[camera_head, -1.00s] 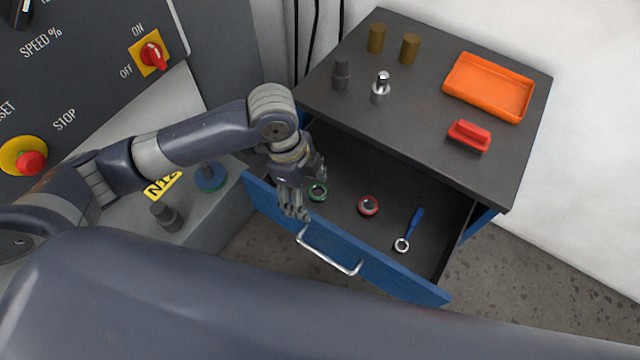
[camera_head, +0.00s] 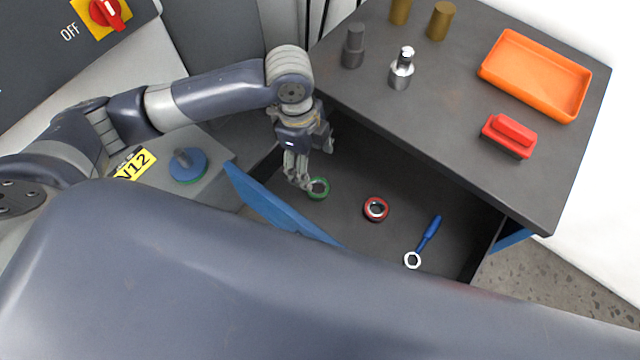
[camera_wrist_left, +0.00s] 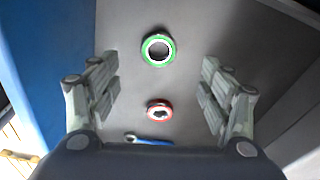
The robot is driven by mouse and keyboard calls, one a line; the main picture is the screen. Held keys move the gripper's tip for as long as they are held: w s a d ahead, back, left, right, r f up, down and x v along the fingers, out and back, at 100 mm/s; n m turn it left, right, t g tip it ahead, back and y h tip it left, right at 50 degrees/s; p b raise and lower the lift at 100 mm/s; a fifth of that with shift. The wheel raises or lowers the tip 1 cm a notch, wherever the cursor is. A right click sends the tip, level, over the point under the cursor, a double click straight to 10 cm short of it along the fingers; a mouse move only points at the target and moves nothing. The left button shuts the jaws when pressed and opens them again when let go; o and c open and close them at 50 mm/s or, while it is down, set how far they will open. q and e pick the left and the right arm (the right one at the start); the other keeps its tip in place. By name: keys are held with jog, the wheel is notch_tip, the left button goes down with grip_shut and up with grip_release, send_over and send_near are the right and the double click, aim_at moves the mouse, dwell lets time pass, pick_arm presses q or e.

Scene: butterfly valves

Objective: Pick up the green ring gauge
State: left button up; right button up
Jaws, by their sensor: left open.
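The green ring gauge (camera_head: 318,189) lies flat on the floor of the open drawer (camera_head: 345,215), near its left end. In the left wrist view the green ring gauge (camera_wrist_left: 158,48) shows whole, ahead of and between the fingers. My left gripper (camera_head: 312,168) is open and empty, above the drawer and close to the green ring in the head view. In the left wrist view its two fingers (camera_wrist_left: 160,92) stand wide apart, with nothing between them touching. My right gripper is not in view.
A red ring gauge (camera_head: 376,209) and a blue-handled ring tool (camera_head: 429,234) lie in the drawer to the right. The cabinet top (camera_head: 450,110) overhangs the drawer's back and bears an orange tray (camera_head: 536,74), a red block-like item (camera_head: 509,134) and several cylinders.

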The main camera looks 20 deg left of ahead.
aim_at(319, 191)
pick_arm(q)
jog(key=f, duration=0.3)
jog(key=shift+s+d+f, duration=0.3)
jog(key=shift+s+f, duration=0.05)
jog(key=shift+f, duration=0.05)
jog(key=shift+w+d+f, duration=0.1)
jog(key=shift+d+f, duration=0.1)
jog(key=shift+f, duration=1.3)
jog(key=shift+d+f, duration=0.2)
jog(key=shift+f, duration=1.3)
jog(key=c, duration=1.4)
